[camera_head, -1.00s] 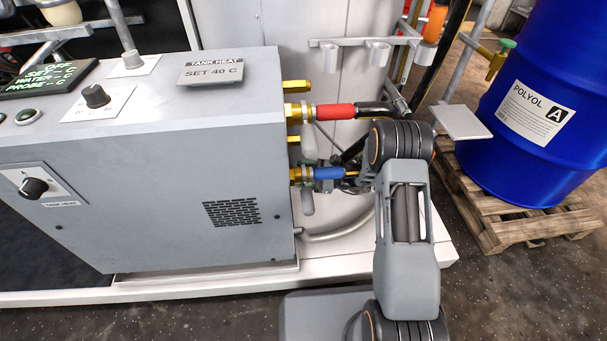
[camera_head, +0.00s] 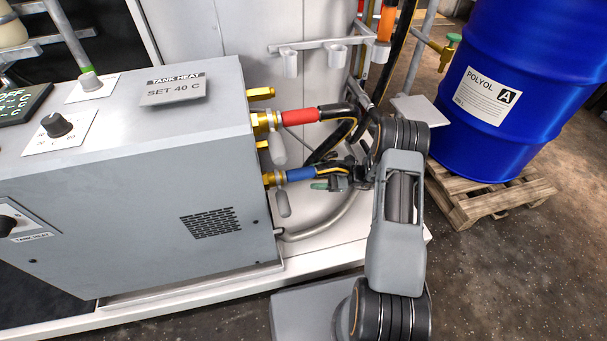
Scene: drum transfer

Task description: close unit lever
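The grey unit (camera_head: 130,190) has two hose fittings on its right side. The upper has a red sleeve (camera_head: 300,116), the lower a blue sleeve (camera_head: 300,174). A pale grey lever (camera_head: 279,150) hangs down by the red fitting, and another pale lever (camera_head: 283,204) hangs down by the blue one. Both point roughly downward, across the hoses. My gripper (camera_head: 334,180) is small and dark, just right of the blue sleeve, partly hidden among black hoses and behind my arm. It appears apart from the levers. Whether its fingers are open is unclear.
Black hoses (camera_head: 335,140) and a grey bent pipe (camera_head: 330,224) crowd the space right of the unit. A holder rail (camera_head: 312,45) is above. A blue drum (camera_head: 520,90) stands on a wooden pallet (camera_head: 480,205) at right. The floor at lower right is clear.

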